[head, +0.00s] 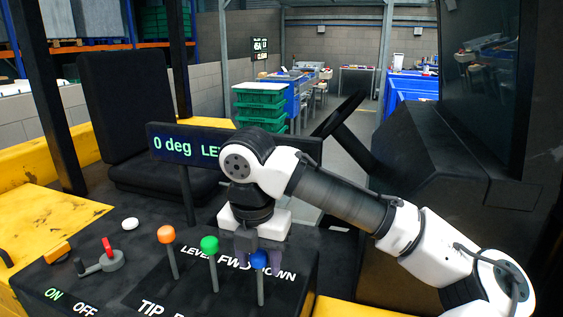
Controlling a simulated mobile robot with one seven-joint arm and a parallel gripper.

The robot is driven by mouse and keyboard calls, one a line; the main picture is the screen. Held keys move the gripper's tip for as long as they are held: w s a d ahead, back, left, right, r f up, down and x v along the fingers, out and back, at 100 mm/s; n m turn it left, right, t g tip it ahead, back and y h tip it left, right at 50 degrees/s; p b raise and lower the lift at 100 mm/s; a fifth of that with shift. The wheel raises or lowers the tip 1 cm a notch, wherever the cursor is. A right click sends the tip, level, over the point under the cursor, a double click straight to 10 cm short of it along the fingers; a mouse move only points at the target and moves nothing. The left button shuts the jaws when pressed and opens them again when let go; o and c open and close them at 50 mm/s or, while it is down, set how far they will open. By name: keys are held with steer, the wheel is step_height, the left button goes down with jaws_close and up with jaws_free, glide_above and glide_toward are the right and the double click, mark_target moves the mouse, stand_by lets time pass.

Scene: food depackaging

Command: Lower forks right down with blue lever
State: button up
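The blue lever (259,259) stands upright at the right end of a row of three levers on the black console. Its round blue knob is partly covered by my gripper (259,254). The gripper points down from above, with one grey finger at the left of the knob and one at the right. Whether the fingers press on the knob cannot be told. White lettering on the console behind the blue lever ends in "DOWN". The forks are not in view.
A green lever (209,245) and an orange lever (166,235) stand left of the blue one. A display (180,147) reading "0 deg LE…" is partly hidden by my arm. A red-handled switch (107,247) and a steering wheel (343,118) are nearby. Green crates (260,104) stand beyond.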

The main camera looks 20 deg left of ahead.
steer(key=c, duration=0.5)
